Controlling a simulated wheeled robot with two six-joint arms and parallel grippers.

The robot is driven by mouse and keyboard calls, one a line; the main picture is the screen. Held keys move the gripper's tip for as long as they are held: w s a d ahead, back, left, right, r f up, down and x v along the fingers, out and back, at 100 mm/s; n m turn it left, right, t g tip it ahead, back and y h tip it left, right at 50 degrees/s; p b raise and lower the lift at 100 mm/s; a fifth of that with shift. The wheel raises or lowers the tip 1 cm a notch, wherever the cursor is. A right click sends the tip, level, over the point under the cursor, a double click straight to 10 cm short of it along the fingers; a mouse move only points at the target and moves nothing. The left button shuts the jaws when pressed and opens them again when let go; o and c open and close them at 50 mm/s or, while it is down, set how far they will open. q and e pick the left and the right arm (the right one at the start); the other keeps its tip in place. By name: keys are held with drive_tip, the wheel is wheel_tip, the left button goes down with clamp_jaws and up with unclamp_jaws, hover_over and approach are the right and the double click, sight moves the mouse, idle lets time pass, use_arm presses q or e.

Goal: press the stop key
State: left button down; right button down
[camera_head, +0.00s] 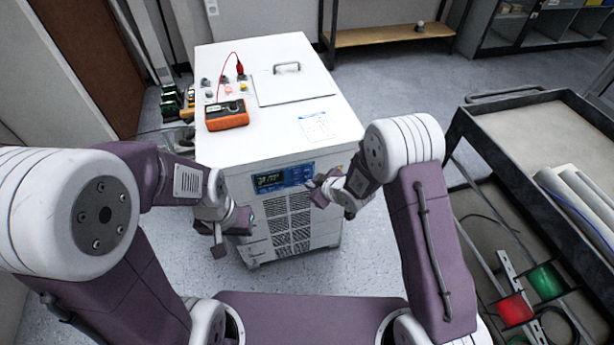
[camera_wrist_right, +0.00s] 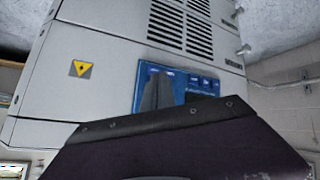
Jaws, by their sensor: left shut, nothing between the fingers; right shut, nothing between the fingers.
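The white cabinet (camera_head: 235,155) has a blue control panel (camera_head: 284,178) with a dark display on its front, near the top edge. The panel also shows in the right wrist view (camera_wrist_right: 204,82), partly hidden by my gripper. I cannot make out the stop key among the small markings. My right gripper (camera_head: 314,185) is shut and empty, at the right end of the panel. In the right wrist view its grey fingers (camera_wrist_right: 160,90) overlap the panel; whether they touch it I cannot tell. My left gripper (camera_head: 218,240) is shut and empty, low beside the cabinet's front left.
An orange multimeter (camera_head: 227,116) and a red lead (camera_head: 220,74) by the terminals are on the cabinet top. A metal cart (camera_head: 540,120) with red and green parts below stands at the right.

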drive_tip(key=shift+w, duration=0.2)
idle(0.6)
drive_tip(key=shift+w+a, duration=0.15)
drive_tip(key=shift+w, duration=0.1)
drive_tip(key=shift+w+a, duration=0.1)
drive_tip(key=shift+w, duration=0.2)
idle(0.8)
drive_tip(key=shift+s+d, duration=0.25)
drive_tip(key=shift+s, duration=0.5)
drive_tip(key=s, duration=0.1)
drive_tip(key=s+d, duration=0.1)
drive_tip(key=s, duration=0.2)
drive_tip(key=shift+s+d+b, duration=0.25)
drive_tip(key=shift+s+b, duration=0.1)
drive_tip(key=shift+b, duration=0.05)
idle(0.8)
